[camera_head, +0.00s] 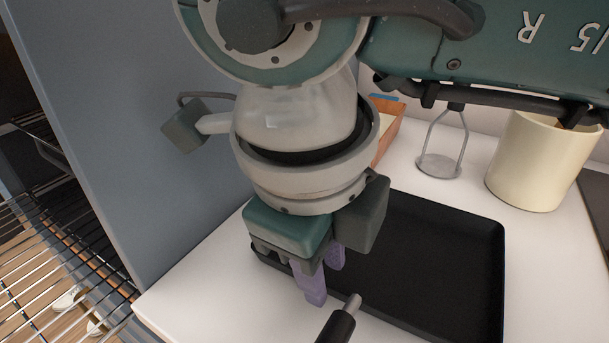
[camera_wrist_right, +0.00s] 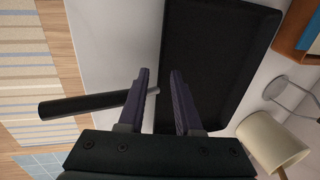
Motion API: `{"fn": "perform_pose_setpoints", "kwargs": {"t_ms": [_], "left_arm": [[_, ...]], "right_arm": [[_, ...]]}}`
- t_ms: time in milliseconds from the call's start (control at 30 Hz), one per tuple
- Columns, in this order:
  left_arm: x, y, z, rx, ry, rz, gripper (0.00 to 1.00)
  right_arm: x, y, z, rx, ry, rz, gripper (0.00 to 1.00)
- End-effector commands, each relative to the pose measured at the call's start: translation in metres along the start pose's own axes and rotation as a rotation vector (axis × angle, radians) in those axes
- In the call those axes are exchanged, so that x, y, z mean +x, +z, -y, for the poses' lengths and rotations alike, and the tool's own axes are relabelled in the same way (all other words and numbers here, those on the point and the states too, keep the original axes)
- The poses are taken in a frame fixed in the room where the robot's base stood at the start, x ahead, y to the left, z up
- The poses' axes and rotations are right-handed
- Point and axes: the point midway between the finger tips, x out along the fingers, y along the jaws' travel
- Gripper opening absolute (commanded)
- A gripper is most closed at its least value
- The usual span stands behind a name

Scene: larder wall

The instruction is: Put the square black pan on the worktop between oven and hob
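The square black pan (camera_head: 430,262) lies flat on the white worktop (camera_head: 215,290). Its black handle (camera_head: 337,325) points to the bottom of the head view, with a short metal neck at the pan. In the right wrist view the pan (camera_wrist_right: 215,60) is at the upper middle and the handle (camera_wrist_right: 85,103) at the left. My right gripper (camera_head: 322,275) points down near the pan's front left side. Its purple fingers are apart with a gap between the tips (camera_wrist_right: 160,75). The pan's edge shows near this gap; contact cannot be told. My left gripper is not in view.
A cream pot (camera_head: 540,165), a masher-like utensil (camera_head: 440,165) and an orange-brown box (camera_head: 387,130) stand behind the pan. A dark surface (camera_head: 596,205) shows at the right edge. A grey-blue panel (camera_head: 140,120) and a wire rack (camera_head: 50,260) are at the left.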

Motion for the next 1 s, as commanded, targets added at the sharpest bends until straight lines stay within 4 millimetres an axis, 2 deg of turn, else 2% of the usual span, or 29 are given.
{"fn": "perform_pose_setpoints", "kwargs": {"t_ms": [200,400,600,1000], "left_arm": [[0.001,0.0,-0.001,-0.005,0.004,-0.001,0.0],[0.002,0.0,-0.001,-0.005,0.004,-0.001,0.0],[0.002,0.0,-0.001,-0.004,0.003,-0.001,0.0],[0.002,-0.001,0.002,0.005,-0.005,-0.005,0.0]], "right_arm": [[-0.052,0.001,0.001,-0.003,-0.004,0.005,0.33],[-0.085,0.001,0.0,0.0,-0.002,0.003,0.33],[-0.096,0.0,0.0,-0.001,0.0,0.0,0.33],[-0.096,0.0,0.0,-0.001,0.0,-0.001,0.33]]}}
